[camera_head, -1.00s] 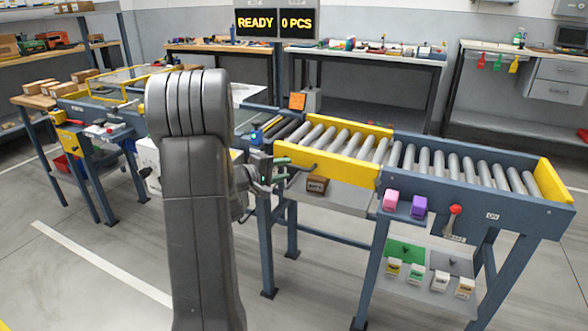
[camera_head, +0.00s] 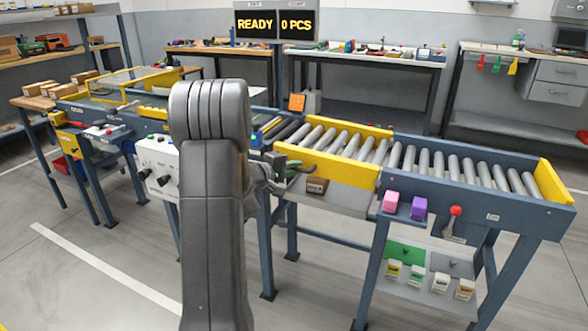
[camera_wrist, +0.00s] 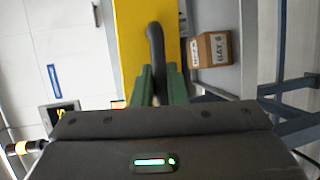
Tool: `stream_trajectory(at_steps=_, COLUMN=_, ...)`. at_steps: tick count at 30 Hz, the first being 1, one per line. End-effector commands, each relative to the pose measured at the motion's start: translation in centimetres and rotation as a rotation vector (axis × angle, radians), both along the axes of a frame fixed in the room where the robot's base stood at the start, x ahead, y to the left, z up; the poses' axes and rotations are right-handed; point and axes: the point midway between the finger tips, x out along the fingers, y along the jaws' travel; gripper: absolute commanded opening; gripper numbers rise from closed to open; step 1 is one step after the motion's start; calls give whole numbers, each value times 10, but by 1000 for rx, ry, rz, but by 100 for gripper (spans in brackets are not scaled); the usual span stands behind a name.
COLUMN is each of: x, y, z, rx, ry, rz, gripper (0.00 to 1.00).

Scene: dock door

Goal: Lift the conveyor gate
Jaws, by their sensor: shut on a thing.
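The conveyor gate (camera_head: 340,163) is a roller section with yellow side walls, lying level in line with the blue conveyor to its right. In the wrist view its yellow wall (camera_wrist: 132,35) carries a dark curved handle (camera_wrist: 155,42). My gripper (camera_head: 289,168) is at the left part of the gate's near wall. In the wrist view the green fingers of my gripper (camera_wrist: 156,82) are shut on the handle, one on each side. The lower end of the handle is hidden between the fingers and my gripper's body.
A small brown box (camera_head: 316,185) sits on a shelf below the gate. A white control box (camera_head: 157,165) stands left, partly behind my arm. The floor in front is clear.

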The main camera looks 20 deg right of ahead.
Motion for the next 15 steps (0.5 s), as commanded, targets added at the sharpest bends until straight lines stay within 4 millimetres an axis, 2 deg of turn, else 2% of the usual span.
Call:
stream_trajectory(at_steps=8, x=0, y=0, z=7, rx=17, ry=-23, rz=1, gripper=0)
stream_trajectory(at_steps=15, x=-4, y=-3, z=36, rx=94, ry=-120, rz=-1, gripper=0)
